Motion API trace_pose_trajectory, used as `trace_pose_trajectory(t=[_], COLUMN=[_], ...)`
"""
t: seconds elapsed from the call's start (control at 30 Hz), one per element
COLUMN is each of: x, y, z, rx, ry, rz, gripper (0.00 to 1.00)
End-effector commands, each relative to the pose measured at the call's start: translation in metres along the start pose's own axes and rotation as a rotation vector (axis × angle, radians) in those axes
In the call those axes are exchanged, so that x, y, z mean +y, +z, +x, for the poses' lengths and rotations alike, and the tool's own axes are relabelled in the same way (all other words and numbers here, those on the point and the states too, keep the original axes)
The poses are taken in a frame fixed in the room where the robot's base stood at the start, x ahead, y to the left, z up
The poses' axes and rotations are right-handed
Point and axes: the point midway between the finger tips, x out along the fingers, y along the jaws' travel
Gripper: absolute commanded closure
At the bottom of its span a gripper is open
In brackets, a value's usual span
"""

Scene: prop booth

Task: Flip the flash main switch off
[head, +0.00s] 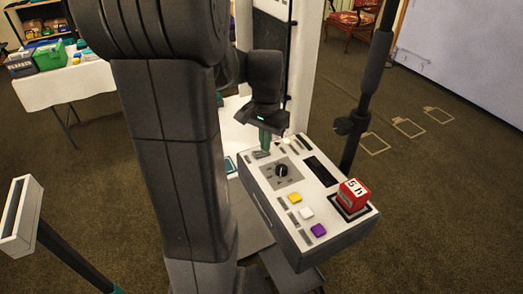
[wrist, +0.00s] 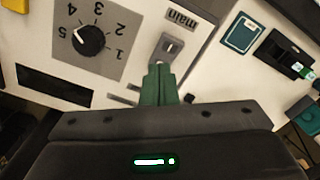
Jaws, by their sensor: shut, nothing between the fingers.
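The box also bears a black dial (head: 281,170) numbered up to 5, a yellow button (head: 295,197), a white button (head: 307,213), a purple button (head: 318,230) and a red block (head: 352,192) on a dark square. A dark pole (head: 362,110) stands behind the box.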

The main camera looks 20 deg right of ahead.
Motion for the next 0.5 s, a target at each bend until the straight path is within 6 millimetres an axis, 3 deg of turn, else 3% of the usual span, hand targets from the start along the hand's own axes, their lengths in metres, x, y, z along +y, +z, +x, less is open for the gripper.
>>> trace_pose_trajectory(t=[0.5], x=[0.0], y=[0.0], z=[-0.046], rx=[0.0], ry=[0.0], rz=[0.0], gripper=[1.0])
